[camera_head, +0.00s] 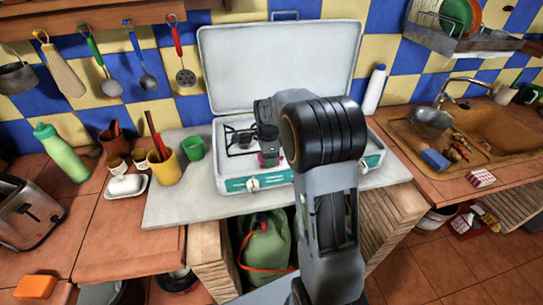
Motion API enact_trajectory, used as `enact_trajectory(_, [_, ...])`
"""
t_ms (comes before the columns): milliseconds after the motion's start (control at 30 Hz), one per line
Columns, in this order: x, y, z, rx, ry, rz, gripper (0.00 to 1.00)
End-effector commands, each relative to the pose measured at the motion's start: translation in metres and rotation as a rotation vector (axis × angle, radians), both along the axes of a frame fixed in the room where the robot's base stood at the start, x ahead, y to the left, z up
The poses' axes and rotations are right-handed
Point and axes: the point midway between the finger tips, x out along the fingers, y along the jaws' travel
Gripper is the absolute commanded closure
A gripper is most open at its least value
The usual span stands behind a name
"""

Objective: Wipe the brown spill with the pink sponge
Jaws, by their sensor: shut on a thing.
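My gripper (268,148) is over the white camping stove (228,186), near its left burner. I cannot tell whether the sponge touches the stove top. I do not make out the brown spill; my arm hides the middle and right part of the stove top.
The stove's lid (280,70) stands open behind. A yellow cup (163,168) and a green cup (193,148) stand left of the stove. A white bottle (374,90) stands right of it. An orange block (35,287) lies front left; a blue sponge (435,160) is by the sink.

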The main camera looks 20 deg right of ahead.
Motion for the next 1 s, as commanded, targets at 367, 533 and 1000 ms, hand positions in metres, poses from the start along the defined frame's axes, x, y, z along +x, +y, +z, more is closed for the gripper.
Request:
enact_trajectory(367, [-0.002, -0.011, 0.000, 0.000, 0.000, 0.000, 0.67])
enact_trajectory(533, [-0.004, -0.018, -0.001, 0.000, 0.000, -0.001, 0.67])
enact_trajectory(1000, [-0.008, -0.038, -0.001, 0.000, 0.000, 0.000, 0.67])
